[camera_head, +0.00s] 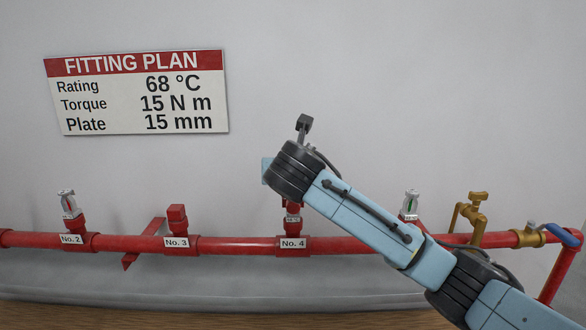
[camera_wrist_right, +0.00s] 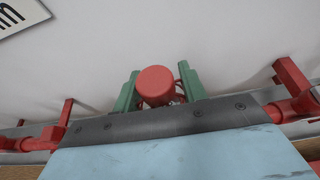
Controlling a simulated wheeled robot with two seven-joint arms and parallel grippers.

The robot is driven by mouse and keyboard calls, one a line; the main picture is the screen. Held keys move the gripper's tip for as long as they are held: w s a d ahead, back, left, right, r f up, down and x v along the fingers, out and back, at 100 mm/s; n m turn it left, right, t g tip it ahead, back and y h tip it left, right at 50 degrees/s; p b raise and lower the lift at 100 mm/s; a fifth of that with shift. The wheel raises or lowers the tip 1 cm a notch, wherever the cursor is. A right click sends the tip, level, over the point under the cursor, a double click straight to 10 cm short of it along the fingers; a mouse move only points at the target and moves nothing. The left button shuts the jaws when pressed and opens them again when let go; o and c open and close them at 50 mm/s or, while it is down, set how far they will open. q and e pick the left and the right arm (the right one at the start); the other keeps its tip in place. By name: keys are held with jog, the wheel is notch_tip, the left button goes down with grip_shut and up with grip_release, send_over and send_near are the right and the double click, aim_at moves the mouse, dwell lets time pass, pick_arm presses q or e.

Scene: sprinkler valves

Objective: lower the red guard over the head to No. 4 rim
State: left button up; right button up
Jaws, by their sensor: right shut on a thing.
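The red guard (camera_wrist_right: 155,84) shows in the right wrist view as a round red cap with thin red bars at its lower right. My right gripper (camera_wrist_right: 159,78) is shut on it, one green finger on each side. A small bright bit of metal shows beside the bars; I cannot tell how far the guard is down around the head. In the head view the No. 4 fitting (camera_head: 293,220) stands on the red pipe, with a pale band near its top. My right wrist hides the guard, the gripper fingers and whatever is above that fitting. My left gripper is not in view.
The red pipe (camera_head: 240,246) runs along the wall. No. 2 (camera_head: 69,206) has a sprinkler head; No. 3 (camera_head: 177,216) has a red square top. Another head (camera_head: 411,203) and brass valves (camera_head: 477,210) stand to the right. A fitting plan sign (camera_head: 137,92) hangs above.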

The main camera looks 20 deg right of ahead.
jog(key=shift+f, duration=1.95)
jog(key=o, duration=1.2)
jog(key=shift+f, duration=0.1)
jog(key=shift+o, duration=0.2)
jog(key=p+v, duration=0.3)
jog(key=shift+s, duration=0.2)
jog(key=shift+v, duration=2.35)
jog(key=shift+f, duration=0.1)
